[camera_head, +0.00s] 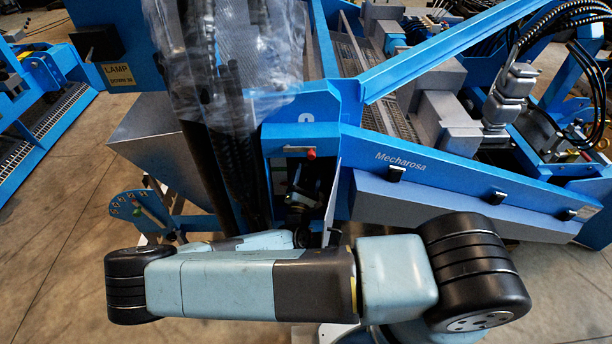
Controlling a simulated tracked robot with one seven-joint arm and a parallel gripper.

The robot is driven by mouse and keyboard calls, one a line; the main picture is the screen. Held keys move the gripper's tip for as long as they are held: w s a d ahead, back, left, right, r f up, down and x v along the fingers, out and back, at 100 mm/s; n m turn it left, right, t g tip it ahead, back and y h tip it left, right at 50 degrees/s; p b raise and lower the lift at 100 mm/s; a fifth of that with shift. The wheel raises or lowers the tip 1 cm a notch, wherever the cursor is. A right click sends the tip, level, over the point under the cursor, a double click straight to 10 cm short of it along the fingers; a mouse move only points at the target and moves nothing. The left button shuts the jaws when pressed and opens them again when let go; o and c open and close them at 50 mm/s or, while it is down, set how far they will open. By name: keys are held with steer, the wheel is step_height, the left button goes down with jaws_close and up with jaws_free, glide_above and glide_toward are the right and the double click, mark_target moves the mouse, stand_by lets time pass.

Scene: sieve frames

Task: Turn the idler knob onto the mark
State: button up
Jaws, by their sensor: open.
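The blue machine has an upright housing (302,138) with a dark recess below a small red-tipped part (312,153). My gripper (298,199) is small and dark at the recess, reached by my arm from below. It is open; its fingertips are hard to make out in the shadow. I cannot pick out the idler knob or its mark for sure; a knob in the recess would be hidden by the dark and by my gripper. A blue quadrant plate (128,206) with yellow markings and a lever stands apart, to the left.
A clear plastic sheet (235,60) and dark hoses hang just left of the housing. A blue sloping beam (470,176) with black latches runs right. A grey hopper (155,135) stands left. Bare concrete floor (50,270) lies at lower left.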

steer(key=shift+w+d+r, duration=0.1)
steer(key=shift+w, duration=0.1)
steer(key=shift+c, duration=0.5)
steer(key=c, duration=0.9)
